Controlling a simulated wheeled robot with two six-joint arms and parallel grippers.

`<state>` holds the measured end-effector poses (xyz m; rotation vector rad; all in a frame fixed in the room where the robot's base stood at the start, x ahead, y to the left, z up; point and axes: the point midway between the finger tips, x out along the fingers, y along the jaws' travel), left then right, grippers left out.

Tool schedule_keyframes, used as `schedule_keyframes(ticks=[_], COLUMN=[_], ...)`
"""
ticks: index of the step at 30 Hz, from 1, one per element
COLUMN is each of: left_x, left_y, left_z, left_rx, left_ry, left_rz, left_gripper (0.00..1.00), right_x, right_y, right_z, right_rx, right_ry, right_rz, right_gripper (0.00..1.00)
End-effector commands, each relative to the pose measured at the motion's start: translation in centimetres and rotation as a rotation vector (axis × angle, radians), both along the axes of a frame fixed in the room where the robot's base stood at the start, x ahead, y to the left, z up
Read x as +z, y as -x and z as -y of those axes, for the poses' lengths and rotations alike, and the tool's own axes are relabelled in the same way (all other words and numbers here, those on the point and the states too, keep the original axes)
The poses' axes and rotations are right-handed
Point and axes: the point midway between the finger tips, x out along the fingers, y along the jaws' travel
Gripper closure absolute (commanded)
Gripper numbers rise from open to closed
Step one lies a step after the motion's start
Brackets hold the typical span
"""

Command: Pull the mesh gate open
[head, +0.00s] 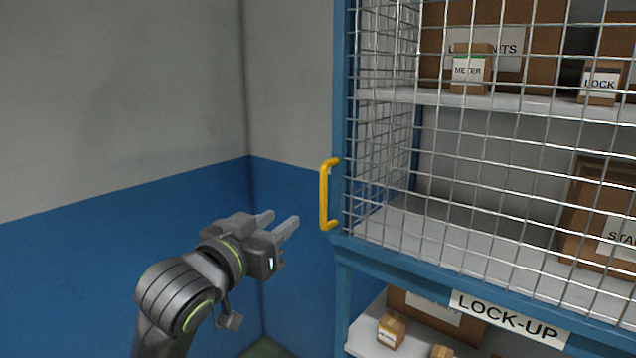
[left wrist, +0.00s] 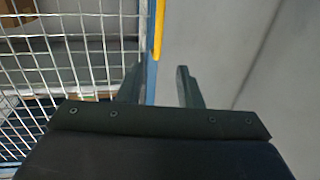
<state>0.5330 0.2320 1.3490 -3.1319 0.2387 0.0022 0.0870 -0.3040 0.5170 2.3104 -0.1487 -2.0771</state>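The mesh gate (head: 480,150) is a wire grid in a blue frame and stands shut across the shelves. Its yellow handle (head: 324,195) is an upright bar on the left edge of the frame. My left gripper (head: 280,222) is open and empty, a short way left of the handle and near its lower end. In the left wrist view, the yellow handle (left wrist: 158,30) shows beyond the open left gripper (left wrist: 158,82), in line with the gap but nearer the left finger. The gate's mesh (left wrist: 70,50) fills the left side there. My right gripper is not in view.
Behind the mesh, shelves (head: 480,245) hold cardboard boxes marked METER (head: 468,72) and LOCK (head: 600,85). A LOCK-UP sign (head: 508,318) is below the gate, above a lower shelf with small boxes (head: 391,330). A grey and blue wall (head: 120,210) stands at the left.

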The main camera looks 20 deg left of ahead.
Motion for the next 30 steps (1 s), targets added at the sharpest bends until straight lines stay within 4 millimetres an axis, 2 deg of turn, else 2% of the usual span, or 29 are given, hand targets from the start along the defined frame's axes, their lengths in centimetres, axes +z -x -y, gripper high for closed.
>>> schedule_keyframes(ticks=[5,21,30], left_x=[0.1,0.2,0.1], left_y=[-1.8,-11.1,-15.3], left_z=[0.3,1.7,2.4], left_rx=[0.0,0.0,0.0], left_ry=[0.005,0.003,0.001], left_rz=[-0.002,-0.002,-0.001], left_gripper=[0.68,0.68,0.68], right_x=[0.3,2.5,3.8], right_y=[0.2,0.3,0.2], right_z=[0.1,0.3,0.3], right_rx=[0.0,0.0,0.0], right_ry=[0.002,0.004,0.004], right_rz=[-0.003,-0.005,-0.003], right_gripper=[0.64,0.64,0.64])
